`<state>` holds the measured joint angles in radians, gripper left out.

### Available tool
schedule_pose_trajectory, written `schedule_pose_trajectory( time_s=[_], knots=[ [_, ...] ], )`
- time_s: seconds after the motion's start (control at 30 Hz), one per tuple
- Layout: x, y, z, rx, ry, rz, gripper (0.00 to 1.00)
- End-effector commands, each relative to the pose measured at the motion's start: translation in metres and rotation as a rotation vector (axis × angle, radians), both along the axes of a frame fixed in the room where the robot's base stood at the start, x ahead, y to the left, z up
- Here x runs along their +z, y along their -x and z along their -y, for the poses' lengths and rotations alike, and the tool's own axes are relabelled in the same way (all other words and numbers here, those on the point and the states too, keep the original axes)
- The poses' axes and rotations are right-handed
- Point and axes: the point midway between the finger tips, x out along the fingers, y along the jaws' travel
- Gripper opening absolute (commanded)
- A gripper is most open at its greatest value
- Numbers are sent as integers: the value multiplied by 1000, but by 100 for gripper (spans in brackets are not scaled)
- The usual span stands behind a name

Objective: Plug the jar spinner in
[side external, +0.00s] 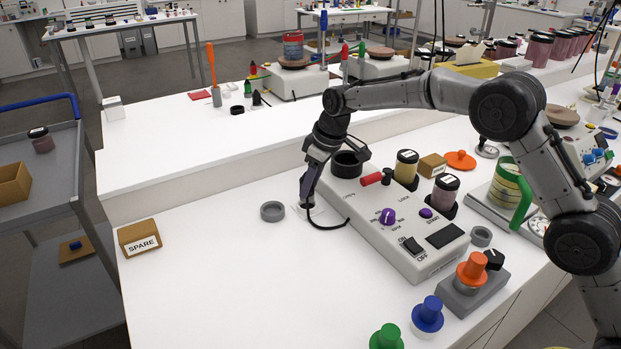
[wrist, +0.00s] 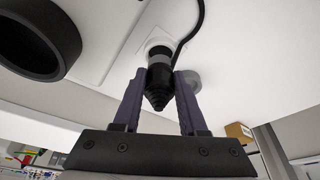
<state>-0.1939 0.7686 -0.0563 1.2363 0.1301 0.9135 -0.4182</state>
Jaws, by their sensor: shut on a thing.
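The jar spinner (side external: 402,225) is a light grey box with a black cup (side external: 346,165), a purple knob, a red-handled lever and an ON/OFF switch. My gripper (side external: 307,203) points down at the white bench left of it. In the wrist view my gripper (wrist: 163,80) is shut on a black plug (wrist: 159,85) with a ribbed, tapered tail and a grey band. A black cord (side external: 329,227) runs from the plug to the spinner. The plug's far end meets a white square socket plate (wrist: 153,41); I cannot tell how deep it sits.
A grey ring (side external: 272,211) lies just left of the socket. A SPARE box (side external: 139,238) stands at the bench's left edge. Orange, blue and green knobbed pieces are at the front right. The bench front left is clear.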

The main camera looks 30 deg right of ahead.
Motion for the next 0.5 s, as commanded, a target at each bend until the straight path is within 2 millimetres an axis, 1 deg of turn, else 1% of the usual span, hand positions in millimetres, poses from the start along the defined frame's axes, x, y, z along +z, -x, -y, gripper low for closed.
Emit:
schedule_pose_trajectory(
  time_s=[0.5],
  knots=[
    [-22,0,0,-1,-1,-2,0]
  ],
)
